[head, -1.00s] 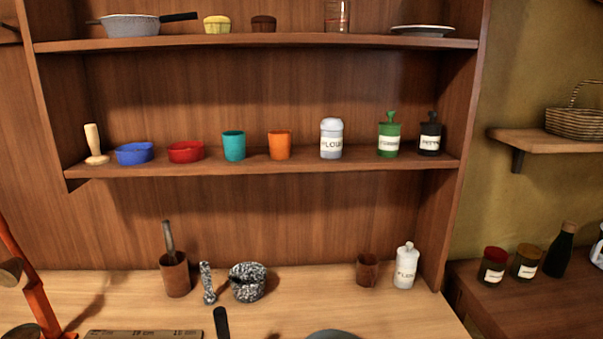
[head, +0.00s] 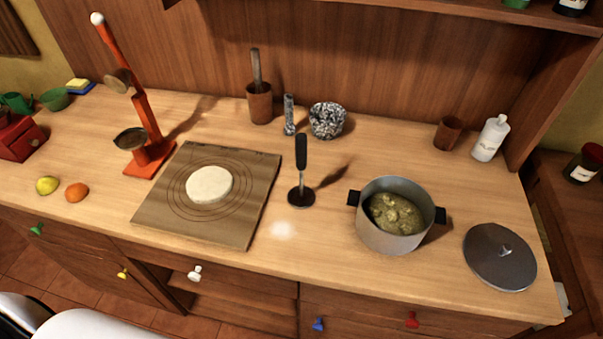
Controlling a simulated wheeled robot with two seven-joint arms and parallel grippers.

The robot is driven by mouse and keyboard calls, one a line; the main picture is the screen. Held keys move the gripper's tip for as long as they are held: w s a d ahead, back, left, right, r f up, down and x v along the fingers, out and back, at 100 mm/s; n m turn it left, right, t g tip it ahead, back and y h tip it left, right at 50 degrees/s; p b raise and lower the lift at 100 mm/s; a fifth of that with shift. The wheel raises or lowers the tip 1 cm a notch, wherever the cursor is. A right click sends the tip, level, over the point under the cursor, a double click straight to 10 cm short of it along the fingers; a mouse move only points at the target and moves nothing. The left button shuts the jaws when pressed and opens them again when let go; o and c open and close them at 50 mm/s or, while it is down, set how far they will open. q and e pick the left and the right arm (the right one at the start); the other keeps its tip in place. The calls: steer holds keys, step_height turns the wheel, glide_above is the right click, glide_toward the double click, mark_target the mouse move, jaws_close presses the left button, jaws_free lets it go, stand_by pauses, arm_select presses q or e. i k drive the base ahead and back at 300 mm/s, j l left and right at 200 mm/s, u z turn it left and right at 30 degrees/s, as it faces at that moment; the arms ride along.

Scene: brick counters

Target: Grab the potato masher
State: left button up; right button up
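The potato masher (head: 301,172) stands upright on the wooden counter in the head view, near the middle. It has a black handle pointing up and a dark round foot resting on the counter. It stands between the pastry board on its left and a grey pot (head: 391,230) on its right, apart from both. The pot has black side handles and holds yellowish-green chunks that look like potato. Neither of my grippers is in view.
A wooden board (head: 155,212) with flat dough (head: 209,184) lies left. A pot lid (head: 500,256) lies right. Behind stand a wooden mortar (head: 260,104), a speckled mortar (head: 327,121) and a white bottle (head: 490,138). An orange press (head: 150,158) stands at left.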

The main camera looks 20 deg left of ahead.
mark_target(300, 197)
steer(key=k+j+u, duration=0.15)
steer(key=u, duration=0.2)
steer(key=k+j+u, duration=0.2)
steer(key=u, duration=0.15)
